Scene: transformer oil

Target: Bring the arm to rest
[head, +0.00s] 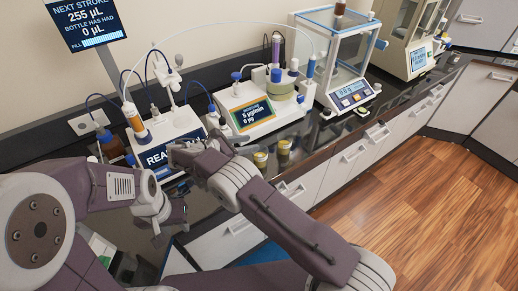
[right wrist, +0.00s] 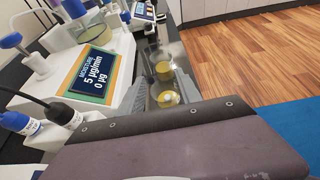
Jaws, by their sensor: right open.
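My right arm comes in from the lower right in the head view. Its gripper (head: 180,154) is open and empty in front of the white titrator base marked "REA..." (head: 160,160), partly covering that label. My left arm fills the lower left, and its gripper (head: 168,213) hangs by the counter's front edge; its fingertips are small and dark, so I cannot tell how far apart they are.
A moisture meter (head: 247,114) reads near zero µg. A balance (head: 345,75) and another instrument (head: 410,40) stand farther right. An amber bottle (head: 112,148) stands at the left, below a display sign (head: 86,20). The wooden floor (head: 430,190) is clear at the right.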

